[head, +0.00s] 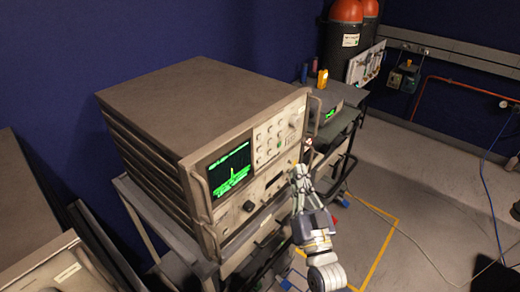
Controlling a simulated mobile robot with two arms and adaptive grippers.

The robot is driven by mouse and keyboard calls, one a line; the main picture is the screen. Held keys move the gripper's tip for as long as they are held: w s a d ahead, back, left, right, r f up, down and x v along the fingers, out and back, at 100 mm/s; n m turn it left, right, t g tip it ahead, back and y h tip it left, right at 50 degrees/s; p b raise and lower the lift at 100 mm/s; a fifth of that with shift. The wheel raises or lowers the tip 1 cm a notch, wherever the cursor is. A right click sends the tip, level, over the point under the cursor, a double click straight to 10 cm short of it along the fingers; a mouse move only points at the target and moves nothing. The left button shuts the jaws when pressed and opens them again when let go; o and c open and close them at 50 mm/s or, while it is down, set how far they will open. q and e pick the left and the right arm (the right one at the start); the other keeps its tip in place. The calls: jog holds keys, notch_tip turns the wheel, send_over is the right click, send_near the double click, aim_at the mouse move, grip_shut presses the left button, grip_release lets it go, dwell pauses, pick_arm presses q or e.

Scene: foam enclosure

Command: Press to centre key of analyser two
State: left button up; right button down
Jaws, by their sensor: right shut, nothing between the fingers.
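A large beige analyser (200,104) stands on a rack in the middle of the head view. A group of small pale keys (268,142) sits right of the screen. I cannot read which key is the centre key, nor a number on the analyser. My right gripper (302,172) is shut and empty, at the right end of the analyser's front, below the keys. I cannot tell whether its tips touch the front. My left gripper is out of view.
Part of another beige instrument (62,270) shows at the lower left. A grey side table (340,92) with small items stands behind the analyser, near dark drums with orange tops (346,12). The floor (440,170) at right is mostly clear, with yellow tape and cables.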

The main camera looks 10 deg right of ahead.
aim_at(259, 149)
jog(key=shift+s+d+r+t, duration=0.1)
jog(key=shift+s+r+t, duration=0.05)
jog(key=shift+r, duration=0.4)
jog(key=shift+s+d+r+t, duration=0.1)
jog(key=shift+r+t, duration=0.05)
jog(key=shift+r, duration=0.4)
jog(key=shift+w+a, duration=0.1)
jog(key=w+a+b, duration=0.2)
jog(key=w+a, duration=0.3)
jog(key=w, duration=0.1)
jog(key=shift+w+a, duration=0.2)
jog(key=shift+w, duration=0.2)
dwell(0.7)
jog(key=shift+w+a, duration=0.25)
jog(key=shift+w, duration=0.05)
